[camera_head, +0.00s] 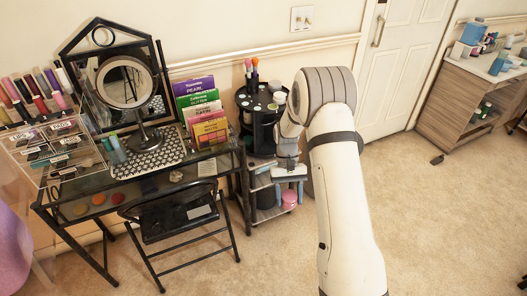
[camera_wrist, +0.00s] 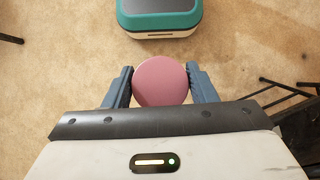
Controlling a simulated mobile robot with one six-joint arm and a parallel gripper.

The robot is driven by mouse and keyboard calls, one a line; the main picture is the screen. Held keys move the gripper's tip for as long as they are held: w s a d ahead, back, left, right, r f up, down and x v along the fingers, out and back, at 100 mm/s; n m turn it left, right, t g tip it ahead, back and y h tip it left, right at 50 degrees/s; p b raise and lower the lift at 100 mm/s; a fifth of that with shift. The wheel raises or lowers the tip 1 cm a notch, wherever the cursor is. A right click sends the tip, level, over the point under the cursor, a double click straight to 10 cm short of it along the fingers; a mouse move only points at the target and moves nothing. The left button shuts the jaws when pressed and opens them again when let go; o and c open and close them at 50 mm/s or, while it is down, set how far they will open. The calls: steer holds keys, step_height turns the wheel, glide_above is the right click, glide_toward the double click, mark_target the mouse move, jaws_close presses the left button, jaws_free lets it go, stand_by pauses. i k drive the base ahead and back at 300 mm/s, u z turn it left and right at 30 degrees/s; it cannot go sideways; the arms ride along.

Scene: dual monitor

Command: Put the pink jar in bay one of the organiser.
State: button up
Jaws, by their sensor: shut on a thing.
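The pink jar (camera_wrist: 161,81) is between the two blue-grey fingers of my gripper (camera_wrist: 161,88) in the wrist view, with its round pink top facing the camera. In the head view the jar (camera_head: 289,199) shows just below my gripper (camera_head: 289,184), in front of the lower shelves of a dark cart. The fingers are shut on its sides. A clear organiser (camera_head: 82,163) with white-labelled compartments stands at the left on the glass-topped desk. The labels are too small to read, so I cannot tell which is bay one.
A round mirror (camera_head: 124,82) and colourful palettes (camera_head: 203,115) stand on the desk. A black folding chair (camera_head: 172,226) is in front of it. The dark cart (camera_head: 262,128) holds brushes and jars. Carpet is free at the right, before a wooden cabinet (camera_head: 470,95).

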mark_target(270, 149)
steer(key=u, duration=0.05)
steer(key=i, duration=1)
